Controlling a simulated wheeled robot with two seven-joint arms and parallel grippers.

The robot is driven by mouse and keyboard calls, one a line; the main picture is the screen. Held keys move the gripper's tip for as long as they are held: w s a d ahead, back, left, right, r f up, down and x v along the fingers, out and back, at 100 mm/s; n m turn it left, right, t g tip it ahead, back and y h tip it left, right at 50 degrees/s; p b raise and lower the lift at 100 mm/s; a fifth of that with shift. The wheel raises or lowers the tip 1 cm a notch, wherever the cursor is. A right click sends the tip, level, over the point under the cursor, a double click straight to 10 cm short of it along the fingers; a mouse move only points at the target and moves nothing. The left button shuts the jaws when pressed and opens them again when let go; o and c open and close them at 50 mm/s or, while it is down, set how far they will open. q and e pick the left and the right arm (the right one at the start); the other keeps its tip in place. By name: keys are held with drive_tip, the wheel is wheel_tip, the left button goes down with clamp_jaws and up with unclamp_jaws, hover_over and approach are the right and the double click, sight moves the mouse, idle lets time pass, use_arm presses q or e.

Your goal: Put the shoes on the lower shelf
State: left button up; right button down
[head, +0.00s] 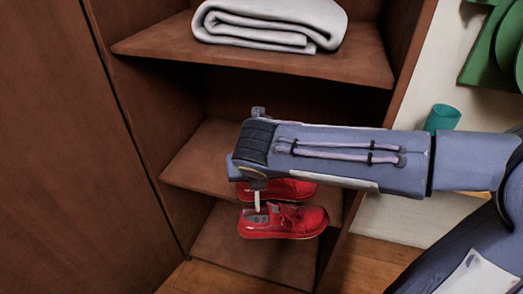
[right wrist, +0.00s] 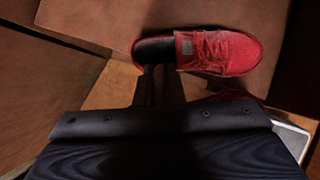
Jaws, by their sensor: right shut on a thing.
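Two red shoes are in the head view, at the open cabinet. The front shoe (head: 285,224) has its toe to the right and appears in front of the lower boards. My right gripper (head: 257,200) points down and is shut on this shoe at its heel opening. The right wrist view shows the same shoe (right wrist: 225,52) at the fingers (right wrist: 155,65). The other shoe (head: 292,189) is just behind it, partly hidden by my forearm. The middle shelf (head: 205,160) and the lowest board (head: 225,245) show below the upper shelf. My left gripper is not in view.
A folded grey towel (head: 270,22) lies on the upper shelf (head: 160,42). A tall brown panel (head: 60,150) stands at the left. A teal cup (head: 442,118) and green leaf-like shapes (head: 490,50) are at the right. Wooden floor (head: 365,265) is bare in front.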

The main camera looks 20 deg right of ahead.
drive_tip(key=w+d+f+b, duration=0.1)
drive_tip(key=w+b, duration=0.2)
drive_tip(key=w, duration=0.5)
drive_tip(key=w+d+f+b, duration=0.2)
drive_tip(key=w+b, duration=0.1)
drive_tip(key=w, duration=0.5)
drive_tip(key=shift+w+d+f+b, duration=0.2)
drive_tip(key=shift+w+d+b, duration=0.1)
drive_tip(key=shift+b, duration=0.1)
drive_tip(key=shift+f, duration=0.1)
drive_tip(key=c, duration=1.5)
unclamp_jaws()
drive_tip(key=shift+f, duration=0.1)
